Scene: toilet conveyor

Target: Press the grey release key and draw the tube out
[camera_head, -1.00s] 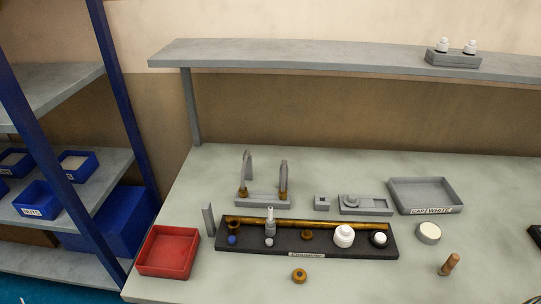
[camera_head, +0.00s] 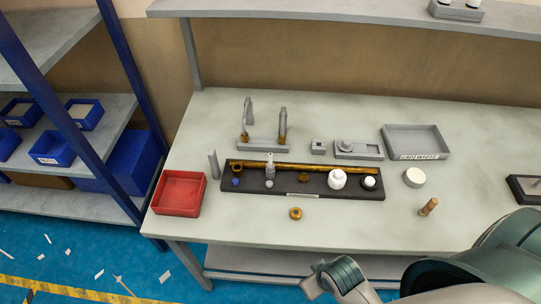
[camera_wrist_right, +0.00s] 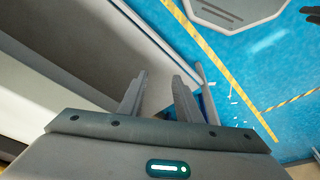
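A long brass tube (camera_head: 285,167) lies along the back of the dark tray (camera_head: 330,193) on the bench. Behind the tray stand a small grey block (camera_head: 318,148) with a dark spot on top and a grey plate with a round knob (camera_head: 358,149). I cannot tell which of these, if any, is the release key. A grey stand with two uprights (camera_head: 263,144) is at their left. My right gripper (camera_wrist_right: 160,78) is open and empty in the right wrist view, with floor and bench parts beyond it. My left gripper is not in view.
The tray also holds a white jar (camera_head: 337,179) and several small parts. A red bin (camera_head: 180,194) is at left, a grey tray (camera_head: 415,140) at back right.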

